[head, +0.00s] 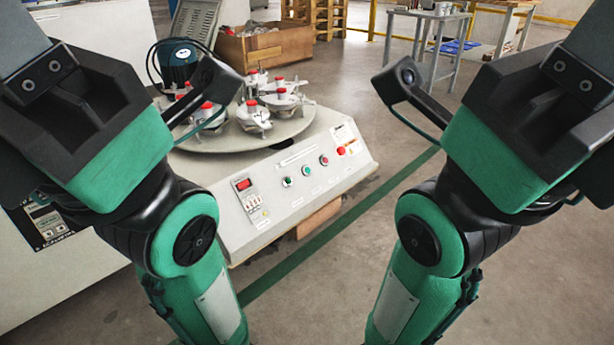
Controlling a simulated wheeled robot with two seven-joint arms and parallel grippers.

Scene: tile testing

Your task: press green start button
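The tile testing machine (325,190) stands ahead with a sloped light-grey control panel facing me. A green button (287,182) sits on the panel right of the red digital display (243,185). A second green button (306,170) sits to its right, then a red button (323,160). I cannot read the labels to tell which green one is start. I see arm links but no gripper fingers in this view.
A round table (230,138) with several red-topped fixtures sits behind the panel. A red emergency-stop-like knob (341,151) is at the panel's right end. A cardboard box (265,45) and a grey metal table (440,22) stand farther back. The floor right of the machine is clear.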

